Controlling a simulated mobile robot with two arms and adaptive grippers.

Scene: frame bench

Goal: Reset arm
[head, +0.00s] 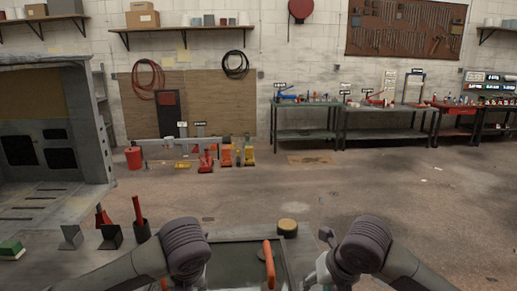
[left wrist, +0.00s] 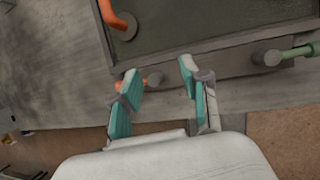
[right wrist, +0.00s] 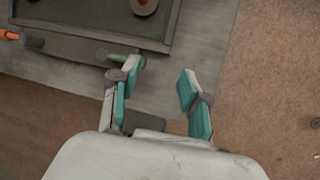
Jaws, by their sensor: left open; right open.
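A dark tray-like fixture (head: 235,262) with a raised rim sits on the bench in front of me, with an upright orange handle (head: 268,262) on it. In the left wrist view my left gripper (left wrist: 158,75) is open and empty, with its fingertips near the fixture's rim. A green handle (left wrist: 296,52) and the orange handle (left wrist: 118,20) show there too. In the right wrist view my right gripper (right wrist: 160,75) is open, beside the fixture's corner. A green handle (right wrist: 122,57) appears next to its left finger; I cannot tell whether they touch.
A round yellow-topped object (head: 287,226) stands just behind the fixture. A red-handled tool in a dark holder (head: 141,230) and dark brackets (head: 110,236) stand at left. A large grey frame (head: 90,125) rises at far left. Open floor (head: 400,190) stretches to the back workbenches (head: 305,130).

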